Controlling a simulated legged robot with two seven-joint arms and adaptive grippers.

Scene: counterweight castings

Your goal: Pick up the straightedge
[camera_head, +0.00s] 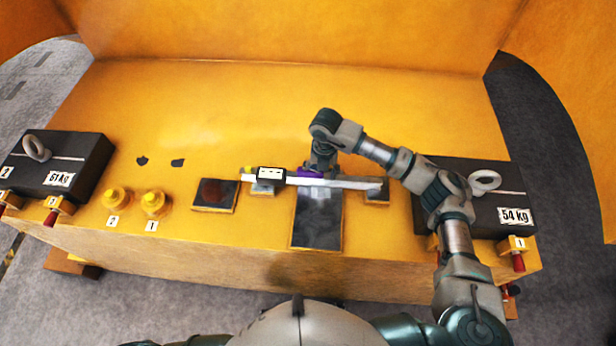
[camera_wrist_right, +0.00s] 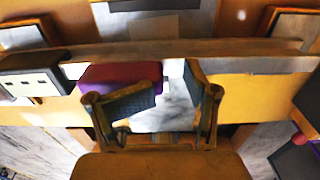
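The straightedge (camera_head: 345,183) is a long pale bar lying left to right over the dark plates on the yellow surface. In the right wrist view, the bar (camera_wrist_right: 230,48) crosses the upper half. A purple block (camera_wrist_right: 120,75) sits against its near side, and it also shows in the head view (camera_head: 308,173). My right gripper (camera_head: 318,174) is over the middle of the bar. In the wrist view its two fingers (camera_wrist_right: 172,88) are apart with nothing clearly between them; the purple block is partly behind the left finger. My left gripper is not in view.
A small black box with a white face (camera_head: 271,173) is at the bar's left part. Black castings marked 61 kg (camera_head: 85,160) and 54 kg (camera_head: 460,180) stand at either end. Two yellow knobs (camera_head: 153,203) are left of the plates. The back of the yellow surface is clear.

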